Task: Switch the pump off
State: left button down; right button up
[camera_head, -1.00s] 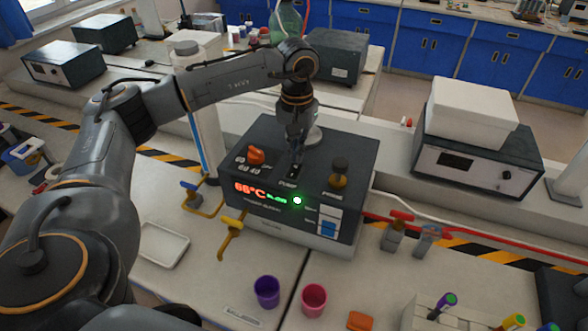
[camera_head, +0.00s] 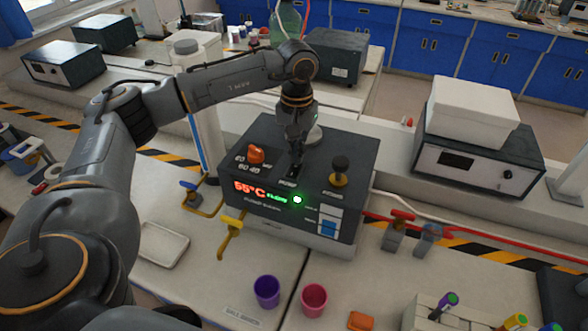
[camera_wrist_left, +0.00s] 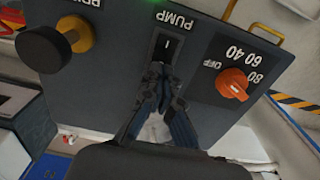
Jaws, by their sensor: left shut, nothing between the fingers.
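The pump unit (camera_head: 270,222) is a dark box on the bench with a lit red display reading about 55°C, green text and a lit green lamp (camera_head: 297,199). The black pump switch (camera_wrist_left: 168,46), labelled PUMP, is on its top between an orange dial (camera_head: 255,155) and a black knob on a brass base (camera_head: 339,171). My left gripper (camera_head: 294,158) is shut and empty, pointing down at the switch. In the left wrist view its fingertips (camera_wrist_left: 160,72) are at the switch's near edge; I cannot tell whether they touch. The right gripper is not in view.
Yellow valve handles (camera_head: 230,235) and red and blue valves (camera_head: 400,232) flank the unit. A purple cup (camera_head: 266,291), a pink cup (camera_head: 314,299) and a white tray (camera_head: 162,245) stand in front. A white box (camera_head: 472,112) sits on another instrument at right.

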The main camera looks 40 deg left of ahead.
pick_arm(q)
jog(key=shift+f+b, duration=0.5)
jog(key=shift+f, duration=0.2)
jog(key=shift+r, duration=0.15)
jog(key=shift+r+p, duration=2.05)
jog(key=shift+r, duration=1.4)
jog(key=shift+s+f, duration=0.1)
jog(key=shift+f, duration=0.05)
